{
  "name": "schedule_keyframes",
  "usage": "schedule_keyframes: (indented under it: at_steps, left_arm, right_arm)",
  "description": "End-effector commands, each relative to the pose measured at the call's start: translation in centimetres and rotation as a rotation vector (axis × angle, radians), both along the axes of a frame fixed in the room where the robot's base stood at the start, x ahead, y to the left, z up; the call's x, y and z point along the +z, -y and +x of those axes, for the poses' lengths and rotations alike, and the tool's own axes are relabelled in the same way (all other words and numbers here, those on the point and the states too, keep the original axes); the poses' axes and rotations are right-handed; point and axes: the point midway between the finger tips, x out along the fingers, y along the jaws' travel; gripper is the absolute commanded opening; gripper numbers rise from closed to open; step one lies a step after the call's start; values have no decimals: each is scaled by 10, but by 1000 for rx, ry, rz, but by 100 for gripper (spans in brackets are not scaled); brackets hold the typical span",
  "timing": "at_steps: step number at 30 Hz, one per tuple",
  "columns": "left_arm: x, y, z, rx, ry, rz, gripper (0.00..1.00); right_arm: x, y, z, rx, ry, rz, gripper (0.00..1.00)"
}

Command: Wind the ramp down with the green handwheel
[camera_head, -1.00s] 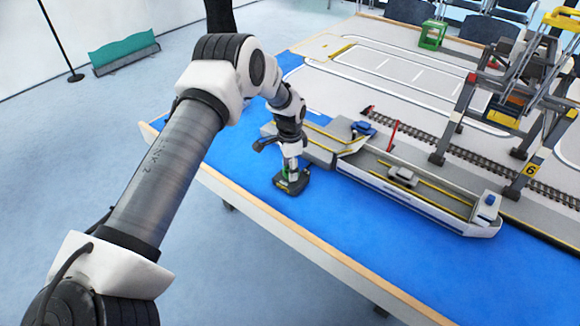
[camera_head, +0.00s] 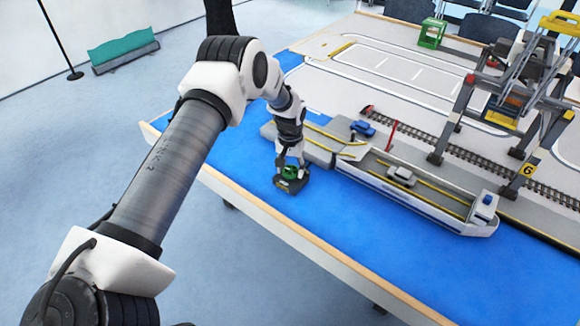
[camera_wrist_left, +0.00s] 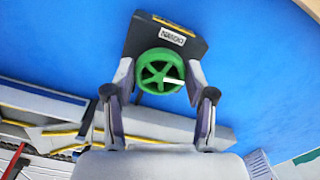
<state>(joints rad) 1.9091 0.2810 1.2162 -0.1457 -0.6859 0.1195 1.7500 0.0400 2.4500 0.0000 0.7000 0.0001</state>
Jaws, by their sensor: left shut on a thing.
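The green handwheel (camera_head: 290,173) sits on a dark box (camera_head: 291,186) on the blue surface. In the left wrist view the handwheel (camera_wrist_left: 160,72) has spokes, and one white-marked spoke points right. My left gripper (camera_head: 290,164) is over the box with its fingers on either side of the wheel rim. It is shut on the handwheel, as the left wrist view also shows (camera_wrist_left: 161,77). The ramp (camera_head: 349,149), grey with yellow edges, lies nearly flat between the quay and the ship (camera_head: 420,199). My right gripper is not in view.
A blue car (camera_head: 362,128) stands by the ramp and a grey car (camera_head: 401,175) is on the ship's deck. Rails (camera_head: 465,154) and a gantry crane (camera_head: 545,140) are at the right. The blue surface in front is clear.

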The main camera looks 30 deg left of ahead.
Motion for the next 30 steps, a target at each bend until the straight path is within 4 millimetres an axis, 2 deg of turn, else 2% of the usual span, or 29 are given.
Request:
schedule_keyframes:
  at_steps: [30]
  left_arm:
    - [-2,3,-1,962,-9,2,20]
  right_arm:
    - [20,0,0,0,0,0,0]
